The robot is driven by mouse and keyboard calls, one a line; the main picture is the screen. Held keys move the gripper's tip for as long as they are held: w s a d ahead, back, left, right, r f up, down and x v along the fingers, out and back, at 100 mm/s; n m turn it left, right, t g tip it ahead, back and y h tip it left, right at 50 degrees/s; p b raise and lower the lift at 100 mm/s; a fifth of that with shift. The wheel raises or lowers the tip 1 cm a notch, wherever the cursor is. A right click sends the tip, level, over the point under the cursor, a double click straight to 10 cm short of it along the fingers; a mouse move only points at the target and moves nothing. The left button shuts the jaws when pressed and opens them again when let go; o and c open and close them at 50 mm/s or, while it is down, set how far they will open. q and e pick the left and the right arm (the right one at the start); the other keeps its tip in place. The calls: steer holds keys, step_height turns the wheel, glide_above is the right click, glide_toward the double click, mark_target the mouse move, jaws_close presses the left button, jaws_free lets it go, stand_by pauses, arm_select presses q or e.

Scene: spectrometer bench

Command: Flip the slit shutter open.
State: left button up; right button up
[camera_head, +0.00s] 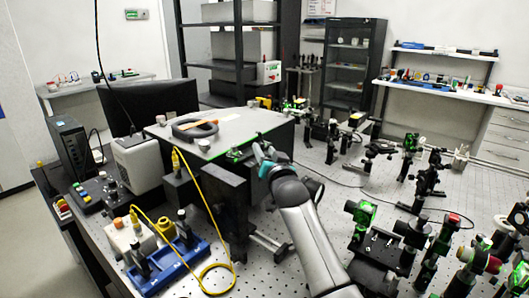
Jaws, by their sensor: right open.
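The spectrometer box (240,127) with a light grey top stands left of centre on the bench. Small dark parts with a green tint (236,155) sit at its front edge; the slit shutter may be among them, but it is too small to tell or to see its position. My right gripper (262,154) is at the box's front right edge, close to these parts, with its teal section behind the fingers. It is open, and I see nothing held in it. Whether it touches the box cannot be told. My left gripper is out of view.
Many optic mounts on posts, such as a green-lit one (361,216), crowd the bench to the right. A monitor (150,104) stands behind left. Bare perforated bench shows between the mounts.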

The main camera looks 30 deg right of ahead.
steer(key=shift+w+d, duration=0.1)
steer(key=shift+w, duration=0.3)
steer(key=shift+c, duration=0.4)
jaws_close()
